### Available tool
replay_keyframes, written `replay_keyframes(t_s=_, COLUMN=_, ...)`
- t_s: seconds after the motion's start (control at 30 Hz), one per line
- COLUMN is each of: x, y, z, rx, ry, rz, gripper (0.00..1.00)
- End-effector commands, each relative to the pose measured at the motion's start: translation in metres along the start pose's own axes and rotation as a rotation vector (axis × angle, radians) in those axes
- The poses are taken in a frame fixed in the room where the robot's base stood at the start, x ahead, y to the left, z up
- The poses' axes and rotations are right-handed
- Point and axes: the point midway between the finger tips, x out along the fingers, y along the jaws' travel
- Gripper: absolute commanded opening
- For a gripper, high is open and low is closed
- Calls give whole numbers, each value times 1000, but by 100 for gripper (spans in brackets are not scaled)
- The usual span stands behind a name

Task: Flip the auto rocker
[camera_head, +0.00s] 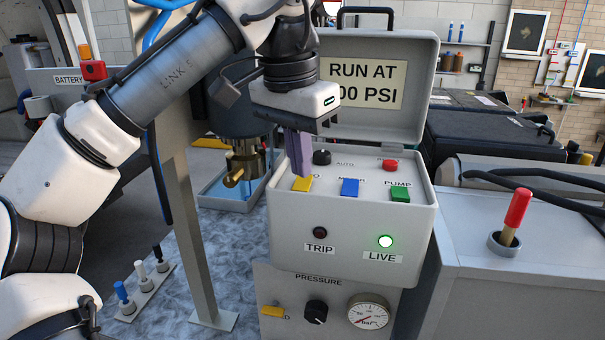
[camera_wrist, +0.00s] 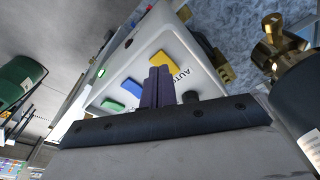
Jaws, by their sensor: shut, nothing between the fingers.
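The yellow rocker (camera_head: 302,184) sits at the left of the control box's sloped panel (camera_head: 378,178), left of a blue rocker (camera_head: 350,187) and a green PUMP rocker (camera_head: 400,194). In the wrist view, the label AUTO (camera_wrist: 182,74) stands beside the yellow rocker (camera_wrist: 163,61). My gripper (camera_head: 302,174) points down over the panel, its purple fingers together and empty. Its tips are right by the yellow rocker and partly cover its label in the head view. In the wrist view, the fingertips (camera_wrist: 159,69) overlap the rocker's near edge; I cannot tell whether they touch it.
The box's open lid (camera_head: 375,85) stands behind the panel. A black knob (camera_head: 322,157) and a red button (camera_head: 390,164) sit at the panel's back. The green LIVE lamp (camera_head: 385,241) is lit; the TRIP lamp (camera_head: 320,233) is dark. A brass fitting (camera_head: 240,172) stands to the left.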

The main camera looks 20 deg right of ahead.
Motion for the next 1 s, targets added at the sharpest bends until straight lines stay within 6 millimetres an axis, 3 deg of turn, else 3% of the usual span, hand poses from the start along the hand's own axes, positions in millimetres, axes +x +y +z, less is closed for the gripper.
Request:
replay_keyframes(t_s=0.6, x=-49, y=0, z=-7, rx=-2, ry=0, rz=-1, gripper=0)
replay_keyframes(t_s=1.0, x=-53, y=0, z=-8, rx=-1, ry=0, rz=0, gripper=0)
